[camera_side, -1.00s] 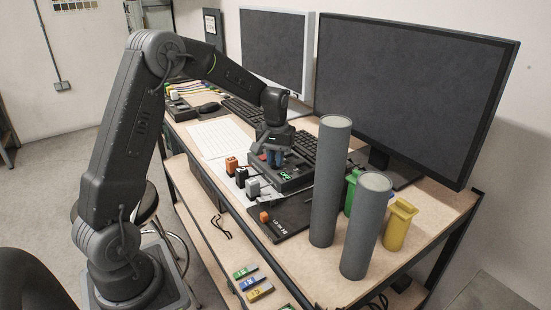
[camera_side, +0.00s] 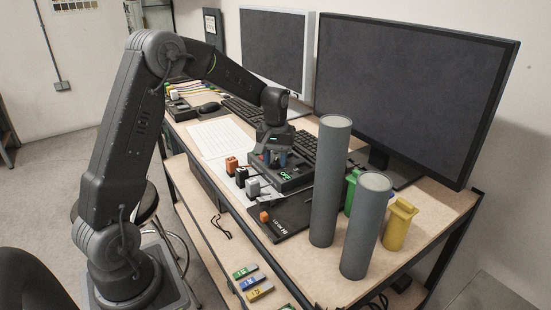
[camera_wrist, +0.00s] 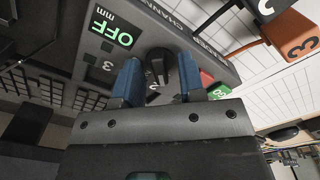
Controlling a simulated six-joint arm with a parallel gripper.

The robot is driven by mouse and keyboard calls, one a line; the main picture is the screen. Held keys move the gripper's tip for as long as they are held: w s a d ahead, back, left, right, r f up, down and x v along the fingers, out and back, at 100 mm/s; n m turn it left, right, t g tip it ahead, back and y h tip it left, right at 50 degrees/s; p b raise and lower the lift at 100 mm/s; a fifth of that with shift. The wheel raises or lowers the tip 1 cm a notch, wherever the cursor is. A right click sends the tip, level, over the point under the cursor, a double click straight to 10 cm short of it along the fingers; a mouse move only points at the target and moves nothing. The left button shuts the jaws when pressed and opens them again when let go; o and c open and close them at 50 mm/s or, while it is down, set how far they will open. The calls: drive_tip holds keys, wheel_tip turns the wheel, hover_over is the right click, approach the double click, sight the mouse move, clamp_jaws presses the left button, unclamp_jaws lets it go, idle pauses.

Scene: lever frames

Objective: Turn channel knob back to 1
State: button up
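The channel knob (camera_wrist: 158,68) is a black pointer knob on a dark grey device, seen in the wrist view beside the word CHANNEL. Digits around it are partly hidden, so its setting is unclear. My gripper (camera_wrist: 158,72) has blue fingertips on either side of the knob, with small gaps seeming to show. In the side view my gripper (camera_side: 275,161) is low over the device (camera_side: 296,183) and hides the knob. A green OFF display (camera_wrist: 112,27) is lit on the device; it also shows in the side view (camera_side: 285,175).
Orange, black and grey numbered blocks (camera_side: 252,187) stand in front of the device. Two tall grey cylinders (camera_side: 330,185) stand to the right. A keyboard (camera_side: 303,147) and large monitor (camera_side: 410,90) are behind. White paper (camera_side: 215,138) lies left.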

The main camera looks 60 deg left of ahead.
sight(276, 161)
wheel_tip(276, 161, up, 14)
idle(0.7)
drive_tip(key=shift+d, duration=0.1)
drive_tip(key=s+d+r+m+t, duration=0.35)
drive_tip(key=s+d+m, duration=0.25)
drive_tip(key=s+d, duration=0.9)
drive_tip(key=s+d+f+m+t, duration=0.2)
drive_tip(key=s+d+f+m, duration=0.1)
drive_tip(key=s, duration=0.5)
drive_tip(key=shift+f, duration=0.6)
drive_tip(key=shift+s+d, duration=0.1)
